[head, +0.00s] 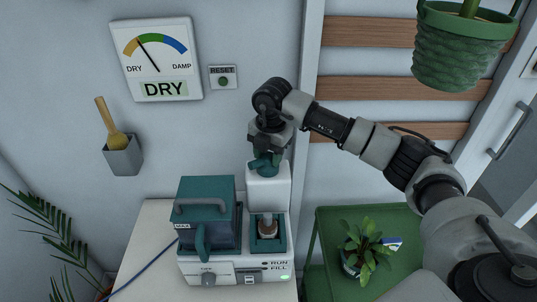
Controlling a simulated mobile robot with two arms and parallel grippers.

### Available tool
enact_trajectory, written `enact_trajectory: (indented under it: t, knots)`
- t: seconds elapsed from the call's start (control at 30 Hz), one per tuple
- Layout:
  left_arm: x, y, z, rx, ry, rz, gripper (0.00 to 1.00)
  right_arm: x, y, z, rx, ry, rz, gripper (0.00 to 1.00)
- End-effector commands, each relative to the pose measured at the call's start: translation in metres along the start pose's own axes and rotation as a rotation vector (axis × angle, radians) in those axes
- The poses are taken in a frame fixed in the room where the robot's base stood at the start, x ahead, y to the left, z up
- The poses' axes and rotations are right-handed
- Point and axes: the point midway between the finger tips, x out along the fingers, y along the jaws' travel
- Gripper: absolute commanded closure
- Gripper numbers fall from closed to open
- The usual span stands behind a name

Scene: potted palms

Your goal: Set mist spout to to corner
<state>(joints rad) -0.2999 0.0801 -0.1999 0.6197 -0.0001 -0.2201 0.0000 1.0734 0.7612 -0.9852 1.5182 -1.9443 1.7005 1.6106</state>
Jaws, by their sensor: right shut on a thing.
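The mist maker is a white and teal machine on a white stand, with a white base (222,268) and a teal-lidded tank (204,190) at its left. A white column rises at its back right, and the teal mist spout (265,168) sits on top of it. My right gripper (266,152) comes down from above and is shut on the spout; its fingertips partly hide the spout, so its exact direction is hard to tell. My left gripper is not in view.
A wall gauge (156,60) points toward DRY and reads DRY; a RESET button (223,77) is beside it. A wall holder (123,157) carries a wooden-handled tool. A potted plant (368,245) stands on a green table (325,222). A green hanging pot (458,45) is upper right.

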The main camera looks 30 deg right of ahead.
Motion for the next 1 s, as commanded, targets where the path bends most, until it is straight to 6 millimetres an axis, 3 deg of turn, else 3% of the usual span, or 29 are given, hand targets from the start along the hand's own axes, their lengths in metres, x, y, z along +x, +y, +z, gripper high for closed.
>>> enact_trajectory:
  t: [0.5, 1.0]
  knots:
    - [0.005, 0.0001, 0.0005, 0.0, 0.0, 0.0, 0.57, -0.0014, 0.0008, 0.0001, 0.255, -0.019, 0.005, 0.81]
    - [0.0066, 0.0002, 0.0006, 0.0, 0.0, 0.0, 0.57, -0.0018, 0.0008, 0.0002, 0.369, -0.027, 0.005, 0.81]
